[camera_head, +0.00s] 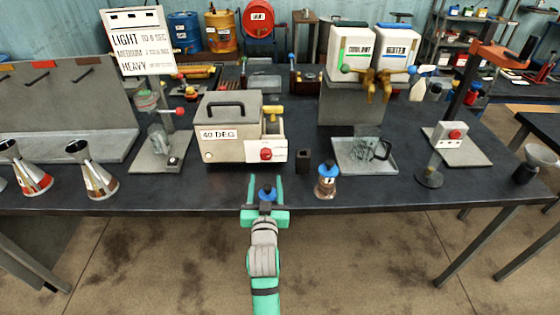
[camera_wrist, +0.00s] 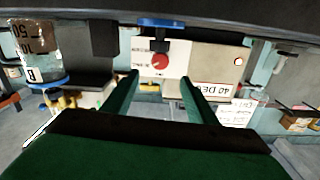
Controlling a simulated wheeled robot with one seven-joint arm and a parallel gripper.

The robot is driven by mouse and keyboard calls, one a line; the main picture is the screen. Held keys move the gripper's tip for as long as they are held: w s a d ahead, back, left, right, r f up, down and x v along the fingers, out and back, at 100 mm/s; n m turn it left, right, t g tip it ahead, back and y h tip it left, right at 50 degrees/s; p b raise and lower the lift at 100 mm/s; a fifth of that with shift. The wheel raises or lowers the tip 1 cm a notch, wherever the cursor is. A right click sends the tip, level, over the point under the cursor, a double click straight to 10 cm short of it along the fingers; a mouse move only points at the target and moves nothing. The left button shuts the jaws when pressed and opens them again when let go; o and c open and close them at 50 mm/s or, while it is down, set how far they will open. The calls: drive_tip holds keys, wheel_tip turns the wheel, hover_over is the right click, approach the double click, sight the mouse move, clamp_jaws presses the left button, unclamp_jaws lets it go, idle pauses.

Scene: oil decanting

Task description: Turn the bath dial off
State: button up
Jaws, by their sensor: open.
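The bath is a beige box (camera_head: 228,138) labelled 40 DEG, with a dark handle on its lid, standing on the dark bench. Its red round dial (camera_head: 266,154) sits on a white plate at the lower right of its front. My gripper (camera_head: 266,182) is in front of the dial at the bench's front edge, open, fingers pointing at the bath. In the wrist view, which is upside down, the dial (camera_wrist: 160,61) shows between the two fingertips (camera_wrist: 160,78), apart from them. The dial's marks are too small to read. A blue-topped piece (camera_wrist: 160,22) shows near my gripper.
A blue-capped bottle (camera_head: 326,182) and a small black block (camera_head: 303,160) stand right of the dial. Metal funnel-like vessels (camera_head: 92,170) stand at the left, and a tray with a glass beaker (camera_head: 365,152) at the right.

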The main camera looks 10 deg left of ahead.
sight(266, 156)
drive_tip(key=x, duration=0.9)
drive_tip(key=shift+w, duration=0.4)
drive_tip(key=shift+w+a, duration=0.15)
drive_tip(key=shift+w, duration=0.15)
drive_tip(key=shift+a, duration=0.25)
drive_tip(key=shift+d+f, duration=0.1)
drive_tip(key=shift+d, duration=0.3)
drive_tip(key=shift+a, duration=0.2)
drive_tip(key=c, duration=1.1)
